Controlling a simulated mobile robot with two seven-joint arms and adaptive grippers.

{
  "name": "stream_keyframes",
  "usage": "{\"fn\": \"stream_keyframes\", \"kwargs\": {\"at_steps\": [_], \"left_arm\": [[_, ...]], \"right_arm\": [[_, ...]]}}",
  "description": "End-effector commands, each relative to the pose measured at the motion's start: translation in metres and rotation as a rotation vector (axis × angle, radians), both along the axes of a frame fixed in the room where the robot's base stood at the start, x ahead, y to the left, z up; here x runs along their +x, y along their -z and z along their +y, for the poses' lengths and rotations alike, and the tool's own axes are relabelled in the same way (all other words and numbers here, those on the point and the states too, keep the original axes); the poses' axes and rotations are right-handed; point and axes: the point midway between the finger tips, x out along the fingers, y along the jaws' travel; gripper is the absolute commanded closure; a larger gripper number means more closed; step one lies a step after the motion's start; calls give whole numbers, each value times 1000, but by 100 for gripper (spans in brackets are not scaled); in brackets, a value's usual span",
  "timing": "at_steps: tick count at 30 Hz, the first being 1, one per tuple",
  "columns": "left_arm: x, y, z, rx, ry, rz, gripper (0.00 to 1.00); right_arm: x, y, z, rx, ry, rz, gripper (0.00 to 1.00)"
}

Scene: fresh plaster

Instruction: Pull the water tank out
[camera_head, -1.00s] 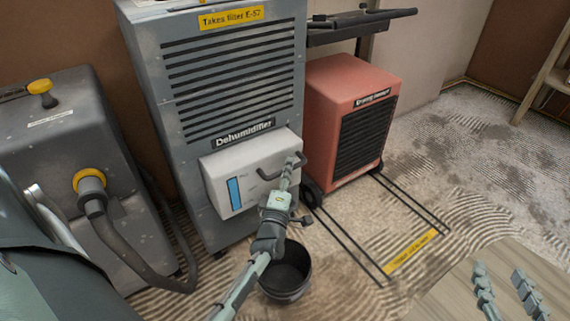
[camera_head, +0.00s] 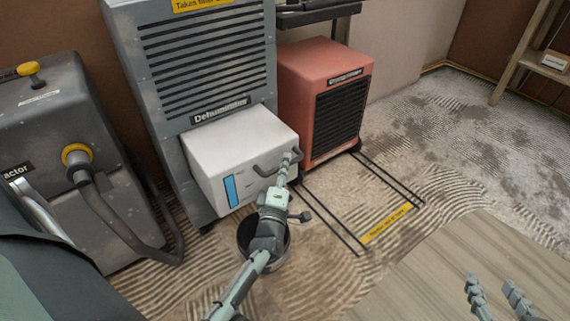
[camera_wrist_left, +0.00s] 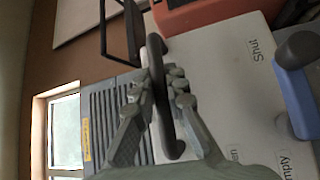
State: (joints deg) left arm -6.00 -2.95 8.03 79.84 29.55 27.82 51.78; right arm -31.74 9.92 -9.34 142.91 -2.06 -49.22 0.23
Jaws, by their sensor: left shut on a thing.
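The white water tank (camera_head: 245,148) juts forward from the grey dehumidifier (camera_head: 205,75), its top showing. A blue strip (camera_head: 230,190) is on its front. My left gripper (camera_head: 287,165) is shut on the tank's dark handle (camera_head: 265,171). In the left wrist view, the fingers (camera_wrist_left: 160,105) close around the handle bar (camera_wrist_left: 158,85) in front of the white tank face (camera_wrist_left: 215,70). My right gripper (camera_head: 495,293) is open and empty at the lower right.
A black bucket (camera_head: 243,236) stands on the floor under the tank, partly hidden by my left arm. A red heater-like unit (camera_head: 320,75) stands close on the right. A grey machine with a hose (camera_head: 110,219) stands on the left. A wooden board (camera_head: 430,265) is at the lower right.

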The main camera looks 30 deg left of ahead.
Motion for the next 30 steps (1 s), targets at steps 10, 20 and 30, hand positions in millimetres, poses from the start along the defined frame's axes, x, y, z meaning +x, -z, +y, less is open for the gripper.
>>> {"fn": "stream_keyframes", "kwargs": {"at_steps": [10,20,30], "left_arm": [[0,1,0,0,0,1,84],[0,0,0,0,0,0,66],[-21,4,-8,-1,1,3,66]], "right_arm": [[0,0,0,0,0,1,60],[0,0,0,0,0,0,60],[0,0,1,0,-2,0,60]]}}
